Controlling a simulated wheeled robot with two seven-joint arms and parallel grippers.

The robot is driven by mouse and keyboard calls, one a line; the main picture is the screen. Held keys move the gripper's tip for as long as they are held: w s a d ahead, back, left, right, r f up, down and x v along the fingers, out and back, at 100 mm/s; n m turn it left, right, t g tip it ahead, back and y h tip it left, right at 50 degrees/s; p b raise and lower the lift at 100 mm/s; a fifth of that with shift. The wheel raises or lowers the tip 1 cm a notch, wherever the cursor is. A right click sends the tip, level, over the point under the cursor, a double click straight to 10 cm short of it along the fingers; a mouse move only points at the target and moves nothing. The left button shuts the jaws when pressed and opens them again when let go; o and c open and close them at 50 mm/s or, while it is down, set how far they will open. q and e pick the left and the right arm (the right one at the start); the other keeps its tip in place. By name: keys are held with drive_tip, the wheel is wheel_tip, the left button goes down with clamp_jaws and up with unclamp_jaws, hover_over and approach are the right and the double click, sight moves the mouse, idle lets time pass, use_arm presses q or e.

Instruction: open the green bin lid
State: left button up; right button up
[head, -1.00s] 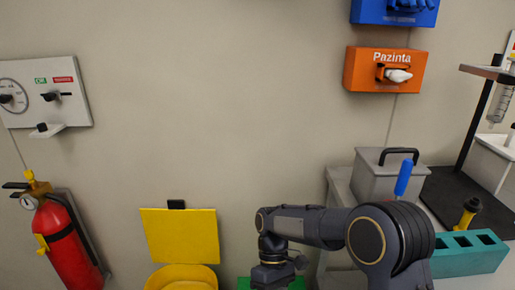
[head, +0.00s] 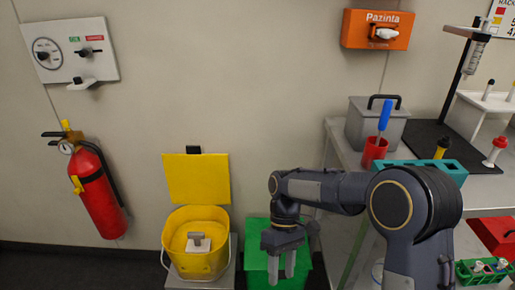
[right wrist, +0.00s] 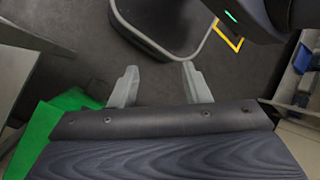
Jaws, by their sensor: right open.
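The green bin (head: 256,262) stands on the floor against the wall, right of the yellow bin. Its lid looks shut, but my right arm hides part of the top. My right gripper (head: 282,276) is open and empty, pointing down in front of the green bin. In the right wrist view my two grey fingers (right wrist: 159,88) are spread apart with only dark floor between them, and a green piece of the bin (right wrist: 45,130) shows at the lower left. My left gripper is not in view.
A yellow bin (head: 188,270) with its lid raised stands left of the green bin, with a grey object in it. A red fire extinguisher (head: 100,198) hangs farther left. A grey table (head: 343,150) with lab items stands to the right.

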drive_tip(key=s+d+r+m+t+y, duration=0.35)
drive_tip(key=s+d+r+t, duration=0.2)
drive_tip(key=d+r, duration=0.4)
drive_tip(key=s+d+m+t, duration=0.5)
drive_tip(key=s+m+t, duration=0.2)
drive_tip(key=s, duration=0.4)
wheel_tip(320, 180, up, 17)
drive_tip(key=p, duration=1.7)
drive_tip(key=shift+s+d+n, duration=0.1)
drive_tip(key=shift+n, duration=0.15)
